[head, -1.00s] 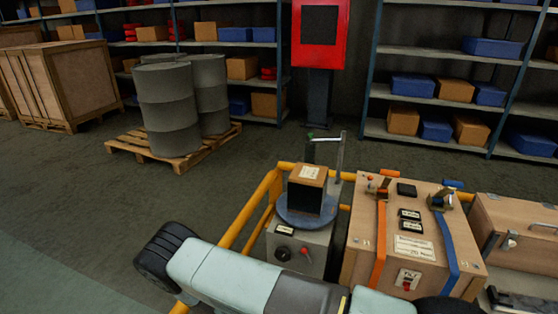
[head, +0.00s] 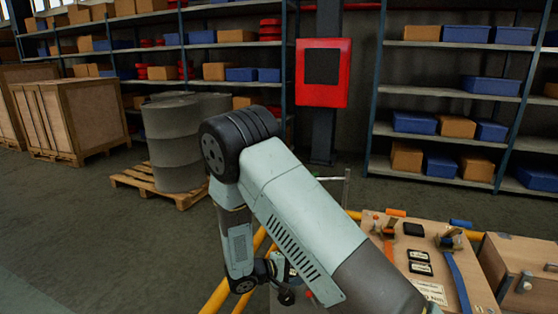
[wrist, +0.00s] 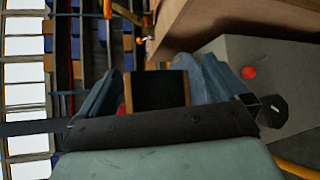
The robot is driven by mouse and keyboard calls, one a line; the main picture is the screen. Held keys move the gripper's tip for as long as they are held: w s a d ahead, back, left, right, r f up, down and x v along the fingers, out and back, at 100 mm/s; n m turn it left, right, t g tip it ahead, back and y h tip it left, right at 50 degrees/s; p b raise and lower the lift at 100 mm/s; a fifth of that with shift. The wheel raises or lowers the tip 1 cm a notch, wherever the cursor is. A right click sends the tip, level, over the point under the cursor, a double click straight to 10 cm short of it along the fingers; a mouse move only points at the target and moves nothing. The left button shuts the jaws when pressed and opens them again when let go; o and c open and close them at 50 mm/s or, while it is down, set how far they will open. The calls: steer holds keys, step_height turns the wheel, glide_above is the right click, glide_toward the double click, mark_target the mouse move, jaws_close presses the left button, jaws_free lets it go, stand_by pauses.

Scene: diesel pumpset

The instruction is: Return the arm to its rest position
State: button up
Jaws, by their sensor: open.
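My arm (head: 290,215) rises from the lower right of the head view to a bent elbow, then drops to the wrist. My gripper is mostly hidden there behind the arm. In the wrist view my gripper (wrist: 160,72) is open, with blue-grey fingers on both sides. A small wooden box with a dark face (wrist: 160,88) appears between the fingers. I cannot tell how far beyond them it lies. In the head view my arm hides that box.
A wooden case (head: 402,243) with orange and blue straps stands at lower right, beside another wooden case (head: 520,262). A yellow rail (head: 216,297) runs by my wrist. Grey drums (head: 172,143) on a pallet, shelves and a red panel (head: 337,72) stand behind. Open floor lies at left.

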steer(key=s+d+r+m+g+y, duration=0.3)
steer(key=s+d+r, duration=0.3)
steer(key=r, duration=0.5)
steer(key=s+d+r+m+g+y, duration=0.35)
steer(key=d+r, duration=0.35)
steer(key=r, duration=0.5)
steer(key=s+d+r+m+t+y, duration=0.1)
steer(key=s+r+t+y, duration=0.1)
steer(key=s+r, duration=0.5)
steer(key=s+d+r+m+t+y, duration=0.1)
steer(key=s+d+r+t+y, duration=0.1)
steer(key=s+r+y, duration=0.3)
steer(key=s+r+t, duration=0.1)
steer(key=s+r, duration=0.2)
steer(key=s, duration=0.2)
steer(key=shift+s+d, duration=0.15)
steer(key=shift+d, duration=0.15)
steer(key=shift+t, duration=0.25)
